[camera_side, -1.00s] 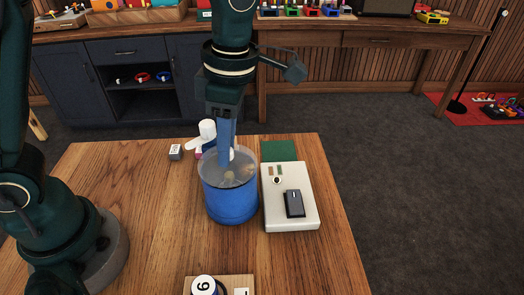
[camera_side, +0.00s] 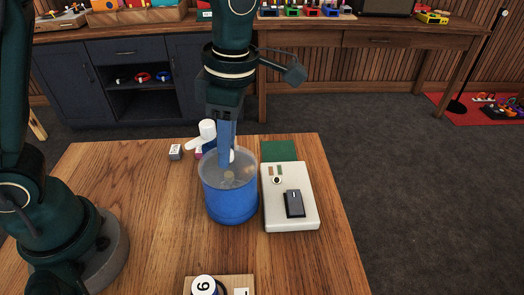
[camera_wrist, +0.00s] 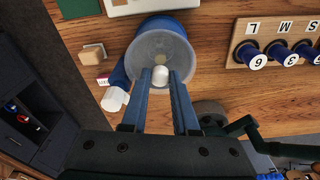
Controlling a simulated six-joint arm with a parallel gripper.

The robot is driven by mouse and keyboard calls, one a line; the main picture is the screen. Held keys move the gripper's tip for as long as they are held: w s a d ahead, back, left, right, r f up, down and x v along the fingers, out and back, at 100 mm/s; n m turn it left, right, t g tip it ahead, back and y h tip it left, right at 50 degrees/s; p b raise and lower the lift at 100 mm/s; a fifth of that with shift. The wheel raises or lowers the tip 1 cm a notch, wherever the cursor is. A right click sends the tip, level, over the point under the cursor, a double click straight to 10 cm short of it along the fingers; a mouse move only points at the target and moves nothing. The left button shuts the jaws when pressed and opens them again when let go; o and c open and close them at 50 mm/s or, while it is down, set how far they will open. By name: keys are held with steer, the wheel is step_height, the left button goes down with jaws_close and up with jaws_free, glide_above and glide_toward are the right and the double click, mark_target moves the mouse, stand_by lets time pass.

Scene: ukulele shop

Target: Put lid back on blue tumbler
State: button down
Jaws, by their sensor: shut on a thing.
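The blue tumbler (camera_side: 232,206) stands upright on the wooden table in the side view, and its blue wall shows in the wrist view (camera_wrist: 162,22). A translucent grey lid (camera_side: 245,170) with a small pale knob is at the tumbler's mouth; it also shows in the wrist view (camera_wrist: 148,48). My gripper (camera_side: 227,168) points straight down over the tumbler. Its blue fingers (camera_wrist: 161,76) are shut on the lid's knob. The lid looks level and lined up with the rim. I cannot tell whether it is fully seated.
A white device (camera_side: 291,222) with a dark block lies right of the tumbler, with a green mat (camera_side: 279,150) behind. A white-capped bottle (camera_wrist: 115,98) and small boxes (camera_wrist: 93,53) are close behind the tumbler. A wooden rack (camera_wrist: 240,49) of numbered caps stands in front.

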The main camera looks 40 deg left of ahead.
stand_by(0.3)
steer(key=c, duration=0.6)
jaws_free()
steer(key=o, duration=0.5)
steer(key=shift+r, duration=3.5)
